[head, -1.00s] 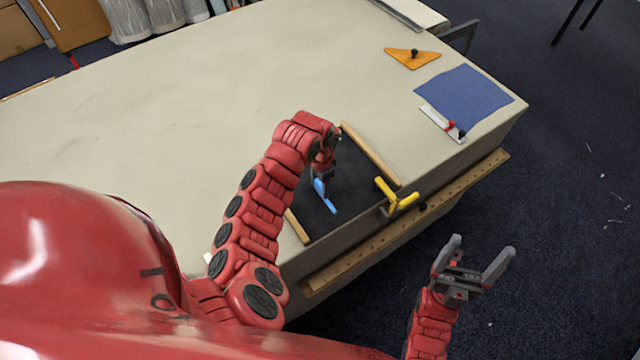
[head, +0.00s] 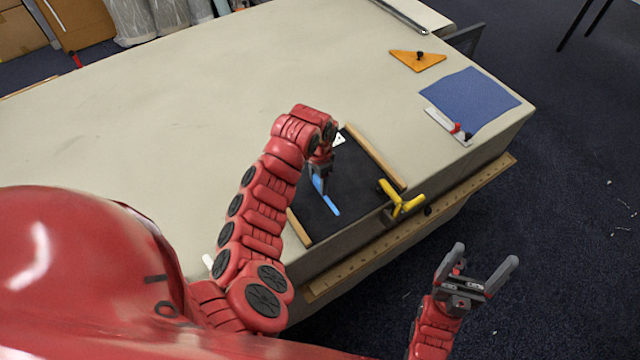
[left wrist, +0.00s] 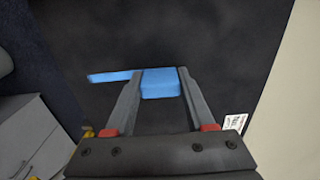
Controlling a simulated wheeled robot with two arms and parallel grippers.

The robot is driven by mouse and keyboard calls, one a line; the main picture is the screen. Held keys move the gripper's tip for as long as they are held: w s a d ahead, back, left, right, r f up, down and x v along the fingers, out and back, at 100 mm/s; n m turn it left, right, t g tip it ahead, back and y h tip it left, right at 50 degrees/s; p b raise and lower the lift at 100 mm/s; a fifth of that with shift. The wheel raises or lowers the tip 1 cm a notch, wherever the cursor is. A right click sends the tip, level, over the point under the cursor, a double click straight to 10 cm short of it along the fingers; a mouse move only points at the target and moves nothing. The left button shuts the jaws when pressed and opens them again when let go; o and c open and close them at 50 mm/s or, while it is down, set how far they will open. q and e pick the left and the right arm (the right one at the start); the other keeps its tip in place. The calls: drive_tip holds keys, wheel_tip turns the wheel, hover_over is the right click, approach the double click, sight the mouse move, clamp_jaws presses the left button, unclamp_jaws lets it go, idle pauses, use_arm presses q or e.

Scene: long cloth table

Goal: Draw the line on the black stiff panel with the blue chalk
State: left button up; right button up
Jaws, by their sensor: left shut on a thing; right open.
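The black stiff panel (head: 352,188) lies flat near the table's front edge; it fills most of the left wrist view (left wrist: 210,50). My left gripper (head: 319,186) points down over the panel. In the left wrist view my left gripper (left wrist: 161,76) is shut on the blue chalk (left wrist: 160,88). A blue line (head: 333,207) runs on the panel from the chalk towards the front edge; in the left wrist view the line (left wrist: 108,77) extends left of the chalk. Whether the chalk touches the panel is hard to tell. My right gripper (head: 485,258) is open and empty, off the table.
Wooden strips (head: 375,160) flank the panel. A yellow clamp (head: 400,200) stands at its front right. A blue sheet (head: 472,98), a white ruler-like tool (head: 446,124) and an orange triangle (head: 417,61) lie to the right. The table's left and back are mostly clear.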

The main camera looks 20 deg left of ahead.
sight(309, 176)
use_arm(q)
drive_tip(key=shift+w+a+f+b, duration=0.1)
drive_tip(key=shift+w+a+b, duration=0.6)
drive_tip(key=shift+b, duration=0.65)
drive_tip(key=shift+w+a+b, duration=0.45)
drive_tip(key=shift+a+b, duration=0.3)
drive_tip(key=shift+b, duration=0.55)
drive_tip(key=shift+w+a+f+b, duration=0.1)
drive_tip(key=shift+w+a+b, duration=0.15)
drive_tip(key=shift+b, duration=0.25)
drive_tip(key=shift+w+a+b, duration=0.3)
drive_tip(key=shift+a+b, duration=0.25)
drive_tip(key=shift+b, duration=0.1)
drive_tip(key=shift+w+a+b, duration=0.6)
drive_tip(key=shift+a+b, duration=0.1)
drive_tip(key=shift+b, duration=0.2)
drive_tip(key=shift+r+p, duration=0.25)
drive_tip(key=shift+p, duration=0.1)
drive_tip(key=shift+s+d+p, duration=0.15)
drive_tip(key=shift+d+p, duration=0.1)
drive_tip(key=shift+p, duration=0.2)
drive_tip(key=shift+s+d+f+p, duration=0.1)
drive_tip(key=shift+s+d+p, duration=0.35)
drive_tip(key=shift+d+p, duration=0.05)
drive_tip(key=shift+d, duration=0.1)
